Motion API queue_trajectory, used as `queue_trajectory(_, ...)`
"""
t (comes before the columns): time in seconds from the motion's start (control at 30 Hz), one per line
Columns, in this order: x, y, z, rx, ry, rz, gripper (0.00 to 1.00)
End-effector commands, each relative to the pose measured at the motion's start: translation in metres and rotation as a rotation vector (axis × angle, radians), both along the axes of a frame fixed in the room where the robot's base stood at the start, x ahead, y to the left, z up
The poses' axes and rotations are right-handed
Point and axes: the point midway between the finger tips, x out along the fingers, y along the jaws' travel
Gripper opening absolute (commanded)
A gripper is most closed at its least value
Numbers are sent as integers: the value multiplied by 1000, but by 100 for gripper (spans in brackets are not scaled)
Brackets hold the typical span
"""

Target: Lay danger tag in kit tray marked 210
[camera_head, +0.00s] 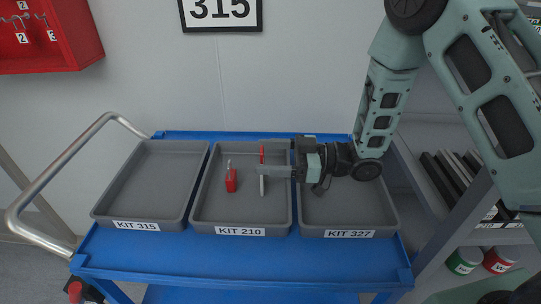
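The danger tag (262,187), red at its upper end and white at its lower end, shows nearly edge-on as a thin upright strip over the kit tray marked 210 (240,221). My gripper (266,170) reaches in from the right over this tray, and its fingers cross the tag's middle. It appears shut on the tag, though the fingers hide the contact. Whether the tag touches the tray floor cannot be told. A red padlock (231,180) with a metal shackle lies in the same tray, left of the tag.
Tray 315 (136,216) at left is empty; tray 327 (349,227) at right shows no contents, partly covered by my arm. The trays stand on a blue cart (240,266) with a metal handle (50,177). A shelf unit (420,190) stands at right, a red cabinet (75,40) upper left.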

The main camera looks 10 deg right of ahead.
Motion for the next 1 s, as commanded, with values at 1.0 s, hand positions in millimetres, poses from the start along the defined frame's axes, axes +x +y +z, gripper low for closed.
queue_trajectory(1.0, -15, -74, 6, -5, 6, -1, 72)
